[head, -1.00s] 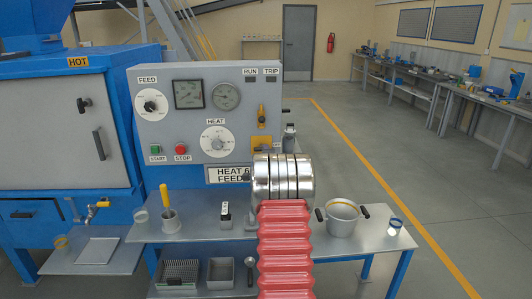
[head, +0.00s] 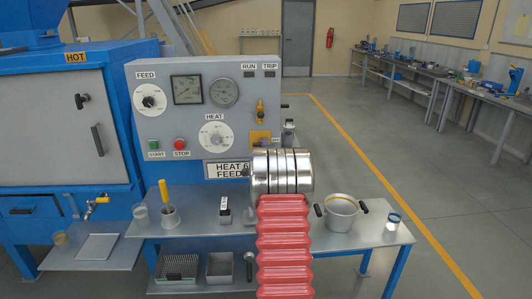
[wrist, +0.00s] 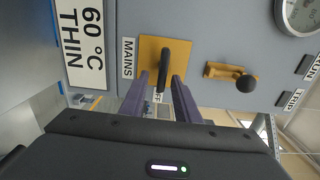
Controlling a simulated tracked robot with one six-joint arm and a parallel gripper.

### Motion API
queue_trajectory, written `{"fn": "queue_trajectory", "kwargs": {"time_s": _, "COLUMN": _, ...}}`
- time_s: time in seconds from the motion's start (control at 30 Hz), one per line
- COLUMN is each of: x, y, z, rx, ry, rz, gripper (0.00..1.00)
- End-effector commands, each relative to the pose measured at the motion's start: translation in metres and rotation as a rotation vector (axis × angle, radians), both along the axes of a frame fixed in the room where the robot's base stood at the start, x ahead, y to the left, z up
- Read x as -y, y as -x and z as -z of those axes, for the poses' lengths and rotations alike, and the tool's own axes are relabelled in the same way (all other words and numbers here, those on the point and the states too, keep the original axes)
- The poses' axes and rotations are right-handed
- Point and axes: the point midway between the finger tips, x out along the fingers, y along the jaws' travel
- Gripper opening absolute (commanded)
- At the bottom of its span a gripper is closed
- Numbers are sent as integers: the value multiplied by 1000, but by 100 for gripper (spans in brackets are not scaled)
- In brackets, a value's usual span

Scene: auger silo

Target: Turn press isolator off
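A black rotary handle (wrist: 165,58) on a yellow plate (wrist: 150,60) shows in the wrist view, beside a label reading MAINS. Part of another label by the handle is hidden, and I see no label naming a press. In the head view the yellow plate (head: 260,136) is at the lower right of the grey control panel (head: 180,75). My gripper (wrist: 160,82) is open, its two purple fingers apart, with the handle's end in the gap between them. I cannot tell whether they touch it. My wrist and red arm hide the gripper in the head view.
A brass lever with a black knob (wrist: 246,83) sits beside the yellow plate. START (head: 154,143) and STOP (head: 180,144) buttons are on the panel. A pot (head: 341,210) and cups stand on the bench below. Open floor lies to the right.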

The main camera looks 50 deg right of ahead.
Motion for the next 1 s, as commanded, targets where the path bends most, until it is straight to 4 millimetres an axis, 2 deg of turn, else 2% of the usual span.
{"fn": "queue_trajectory", "kwargs": {"time_s": 0.27, "x": -13, "y": 11, "z": -1, "rx": 0, "ry": 0, "rz": 0, "gripper": 29}}
{"fn": "queue_trajectory", "kwargs": {"time_s": 1.0, "x": -84, "y": 74, "z": 1, "rx": -1, "ry": -1, "rz": 1, "gripper": 29}}
